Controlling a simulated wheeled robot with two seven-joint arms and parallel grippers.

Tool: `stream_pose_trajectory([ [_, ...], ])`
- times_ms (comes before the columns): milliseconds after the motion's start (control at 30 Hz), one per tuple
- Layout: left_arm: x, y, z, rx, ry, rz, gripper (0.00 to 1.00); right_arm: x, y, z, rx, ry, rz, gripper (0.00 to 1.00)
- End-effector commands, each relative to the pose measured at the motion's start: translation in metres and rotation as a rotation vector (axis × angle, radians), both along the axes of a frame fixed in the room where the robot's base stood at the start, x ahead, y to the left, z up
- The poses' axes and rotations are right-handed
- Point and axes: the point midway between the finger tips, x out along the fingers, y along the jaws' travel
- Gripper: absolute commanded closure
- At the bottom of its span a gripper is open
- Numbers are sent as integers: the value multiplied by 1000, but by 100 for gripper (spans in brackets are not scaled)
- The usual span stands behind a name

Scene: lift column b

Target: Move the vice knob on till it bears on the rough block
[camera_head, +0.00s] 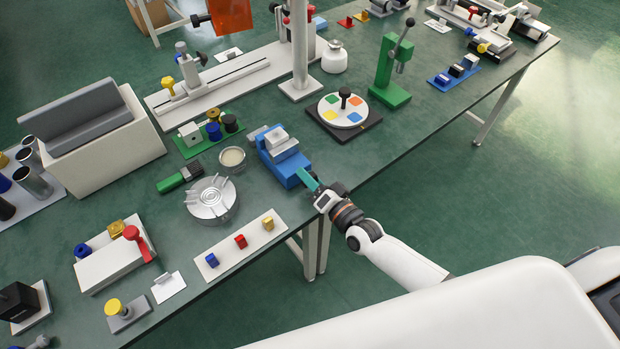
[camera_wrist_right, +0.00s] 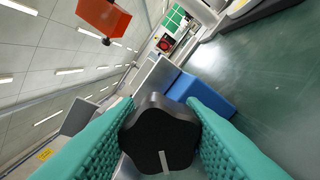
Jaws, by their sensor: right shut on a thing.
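The blue vice (camera_head: 284,161) stands near the table's front edge in the head view. A pale block, which looks like the rough block (camera_head: 277,139), sits at its grey jaws; whether a jaw touches it I cannot tell. My right gripper (camera_head: 318,188) is at the vice's front end. In the right wrist view its teal fingers are shut on the black lobed vice knob (camera_wrist_right: 160,132), one on each side. A white mark shows on the knob's lower face. The blue vice body (camera_wrist_right: 205,92) shows behind the knob. My left gripper is not in view.
A round dial plate (camera_head: 343,111) and a green press (camera_head: 390,75) stand right of the vice. A silver round fixture (camera_head: 212,200), a small bowl (camera_head: 232,158) and a green-handled brush (camera_head: 178,179) lie to its left. A white strip with coloured pieces (camera_head: 233,243) lies nearer the edge.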

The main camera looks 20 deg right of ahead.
Motion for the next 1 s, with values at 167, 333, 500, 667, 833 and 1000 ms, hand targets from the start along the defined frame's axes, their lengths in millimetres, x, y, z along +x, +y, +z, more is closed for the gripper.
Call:
stream_pose_trajectory([
  [167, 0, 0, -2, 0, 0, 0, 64, -1, 0, -2, 51, 23, 1, 87],
  [333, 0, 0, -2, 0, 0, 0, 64, -1, 0, -1, 69, 29, 0, 87],
  [500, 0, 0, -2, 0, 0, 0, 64, -1, 0, -1, 72, 29, 0, 87],
  [667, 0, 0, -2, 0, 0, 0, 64, 0, 0, -1, 73, 29, 0, 87],
  [833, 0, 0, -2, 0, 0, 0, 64, 0, 0, -1, 71, 28, 0, 43],
  [1000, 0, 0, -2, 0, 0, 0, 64, 0, 0, -1, 70, 26, -1, 43],
])
